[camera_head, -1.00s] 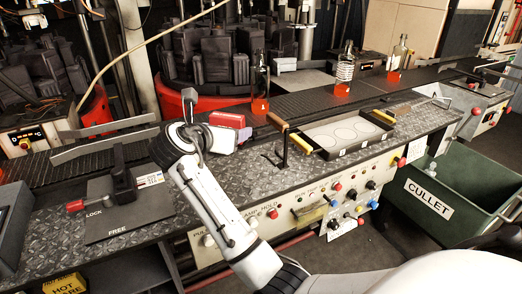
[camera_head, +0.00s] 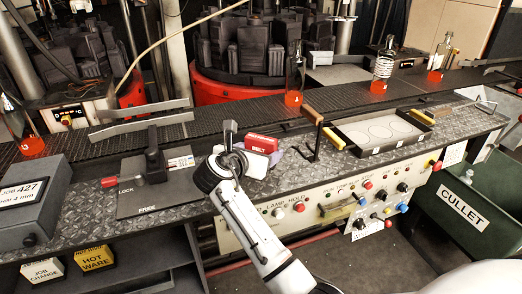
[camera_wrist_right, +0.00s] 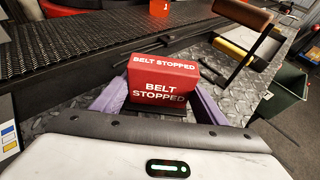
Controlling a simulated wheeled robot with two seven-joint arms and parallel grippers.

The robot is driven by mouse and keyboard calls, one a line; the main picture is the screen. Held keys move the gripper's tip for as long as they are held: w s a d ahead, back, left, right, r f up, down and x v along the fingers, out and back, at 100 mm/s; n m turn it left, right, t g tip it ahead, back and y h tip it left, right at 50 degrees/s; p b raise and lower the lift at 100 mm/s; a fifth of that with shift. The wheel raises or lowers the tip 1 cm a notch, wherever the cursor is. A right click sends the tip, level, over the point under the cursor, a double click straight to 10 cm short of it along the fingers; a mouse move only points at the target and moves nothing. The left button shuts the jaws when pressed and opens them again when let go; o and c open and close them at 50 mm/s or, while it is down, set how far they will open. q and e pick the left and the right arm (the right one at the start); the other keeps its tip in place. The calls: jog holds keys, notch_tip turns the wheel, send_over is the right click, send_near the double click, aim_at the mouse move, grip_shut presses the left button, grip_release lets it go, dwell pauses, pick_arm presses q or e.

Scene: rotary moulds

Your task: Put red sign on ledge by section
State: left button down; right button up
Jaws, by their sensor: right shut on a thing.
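The red "BELT STOPPED" sign (camera_head: 262,143) is a small upright block. In the right wrist view the sign (camera_wrist_right: 161,84) shows its lettered top and face, with a dark strip at its foot. My right gripper (camera_head: 258,158) is shut on it; the purple fingers of the gripper (camera_wrist_right: 160,101) lie at both sides of the sign. The sign is over the diamond-plate ledge (camera_head: 90,205), left of the wooden-handled lever (camera_head: 314,138). I cannot tell whether its foot touches the plate. My left gripper is not in view.
The LOCK/FREE lever plate (camera_head: 150,195) is to the left. A yellow-handled tray (camera_head: 430,122) lies to the right. The belt (camera_head: 235,118) runs behind, carrying bottles with glowing red bottoms, such as this bottle (camera_head: 295,75). A green cullet bin (camera_head: 465,215) stands front right.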

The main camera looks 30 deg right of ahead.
jog(key=o, duration=1.1)
jog(key=shift+f, duration=0.1)
jog(key=shift+o, duration=0.2)
jog(key=shift+s+a+r, duration=0.15)
jog(key=shift+a+r, duration=0.1)
jog(key=shift+r, duration=0.05)
jog(key=v, duration=1.1)
jog(key=shift+s+a+r, duration=0.1)
jog(key=shift+a, duration=0.1)
